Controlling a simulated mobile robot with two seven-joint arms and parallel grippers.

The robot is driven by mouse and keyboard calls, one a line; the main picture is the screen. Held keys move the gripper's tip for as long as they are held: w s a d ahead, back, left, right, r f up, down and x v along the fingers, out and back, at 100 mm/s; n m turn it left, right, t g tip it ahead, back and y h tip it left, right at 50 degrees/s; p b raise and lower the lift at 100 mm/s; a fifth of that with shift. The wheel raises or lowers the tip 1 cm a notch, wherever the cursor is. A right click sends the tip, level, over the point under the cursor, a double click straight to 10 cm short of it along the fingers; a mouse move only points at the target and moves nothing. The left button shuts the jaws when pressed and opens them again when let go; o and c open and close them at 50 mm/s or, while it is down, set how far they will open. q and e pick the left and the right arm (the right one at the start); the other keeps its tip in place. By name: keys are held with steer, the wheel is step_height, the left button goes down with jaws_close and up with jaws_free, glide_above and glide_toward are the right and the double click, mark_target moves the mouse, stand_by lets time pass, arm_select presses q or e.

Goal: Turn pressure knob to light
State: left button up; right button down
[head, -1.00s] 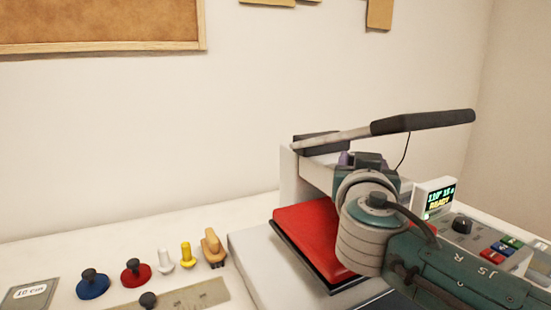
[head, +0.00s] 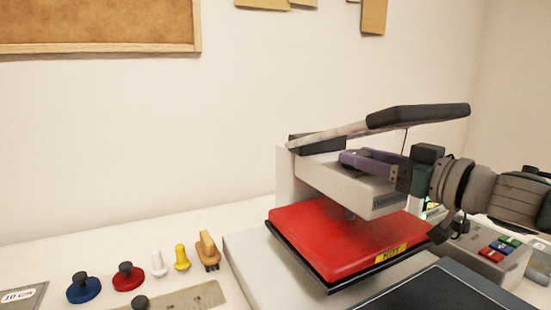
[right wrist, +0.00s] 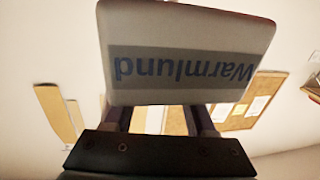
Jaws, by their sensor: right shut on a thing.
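The heat press has a white head (head: 358,190) above a red platen (head: 340,237), with a black-gripped lever (head: 420,115) rising over it to the right. My right gripper (head: 350,160) comes in from the right, its purple fingers just above the white head and under the lever. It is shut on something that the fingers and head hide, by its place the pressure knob. In the right wrist view the head's front (right wrist: 185,62), lettered "Warmlund" upside down, covers the fingertips. The display is mostly hidden behind my right arm; its setting cannot be read. My left gripper is out of view.
A control box (head: 490,250) with coloured buttons stands right of the press. Blue (head: 84,288) and red (head: 129,276) knobbed discs, white and yellow pegs and a wooden-handled tool (head: 208,250) stand to the left. A dark panel (head: 440,290) lies in front.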

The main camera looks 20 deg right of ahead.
steer(key=shift+w+d+f+n+g+y+b, duration=0.15)
steer(key=shift+n+g+y+b, duration=0.25)
steer(key=shift+n+y+b, duration=0.5)
steer(key=shift+s+d+n+g+y+b, duration=0.1)
steer(key=shift+n+g+y+b, duration=0.35)
steer(key=shift+y, duration=0.75)
steer(key=c, duration=1.6)
jaws_free()
steer(key=c, duration=1.6)
jaws_free()
steer(key=shift+c, duration=1.2)
jaws_free()
steer(key=v, duration=0.9)
steer(key=shift+s+d, duration=0.25)
steer(key=shift+s, duration=0.1)
